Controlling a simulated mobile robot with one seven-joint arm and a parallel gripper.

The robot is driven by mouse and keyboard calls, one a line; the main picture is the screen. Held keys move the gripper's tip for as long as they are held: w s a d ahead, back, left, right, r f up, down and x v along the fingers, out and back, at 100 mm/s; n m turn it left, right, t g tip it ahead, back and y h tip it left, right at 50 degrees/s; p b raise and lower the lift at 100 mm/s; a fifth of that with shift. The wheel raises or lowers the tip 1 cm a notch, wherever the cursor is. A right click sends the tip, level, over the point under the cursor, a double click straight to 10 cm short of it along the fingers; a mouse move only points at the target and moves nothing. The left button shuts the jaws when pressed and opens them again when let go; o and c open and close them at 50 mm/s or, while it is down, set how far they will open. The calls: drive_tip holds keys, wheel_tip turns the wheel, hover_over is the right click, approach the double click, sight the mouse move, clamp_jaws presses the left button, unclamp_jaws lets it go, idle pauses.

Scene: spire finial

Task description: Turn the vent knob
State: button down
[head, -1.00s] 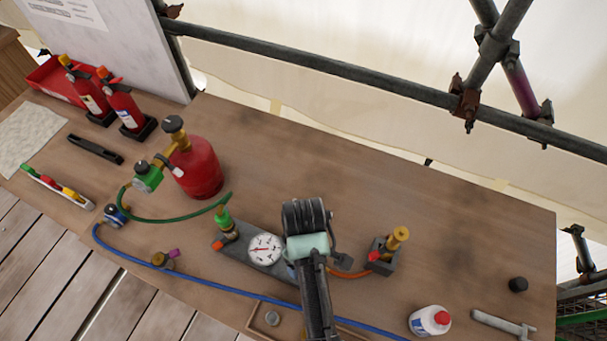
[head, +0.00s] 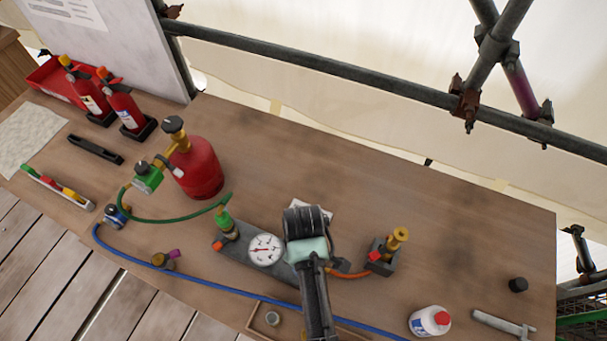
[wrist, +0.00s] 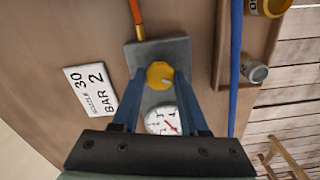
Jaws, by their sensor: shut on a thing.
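The vent knob appears to be the yellow, many-sided knob (wrist: 160,75) on a grey manifold block (wrist: 176,50), seen in the wrist view. My gripper (wrist: 160,79) comes down over it, with one blue finger on each side, shut on the knob. In the head view my gripper (head: 306,238) hides the knob from above. A round white pressure gauge (head: 265,248) with a red needle sits on the block beside my gripper. It also shows between my fingers in the wrist view (wrist: 163,121).
A white card (wrist: 90,92) reading "30" and "BAR 2" lies beside the block. An orange hose (head: 350,274) runs to a brass fitting (head: 396,240). A red cylinder (head: 198,168) stands left, and a white bottle (head: 427,321) at front right. The table's back right is clear.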

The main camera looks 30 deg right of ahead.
drive_tip(key=shift+r+m+p, duration=0.1)
drive_tip(key=shift+m+p, duration=0.25)
drive_tip(key=shift+m, duration=0.05)
drive_tip(key=shift+m+p, duration=0.4)
drive_tip(key=shift+m, duration=0.2)
drive_tip(key=m+p, duration=0.1)
drive_tip(key=m, duration=0.2)
drive_tip(key=shift+m+p, duration=0.3)
drive_tip(key=shift+p, duration=0.05)
drive_tip(key=m+p, duration=0.1)
drive_tip(key=m, duration=0.2)
drive_tip(key=shift+m, duration=0.3)
drive_tip(key=shift+m+p, duration=0.6)
drive_tip(key=shift+m, duration=0.9)
drive_tip(key=shift+c, duration=2.2)
unclamp_jaws()
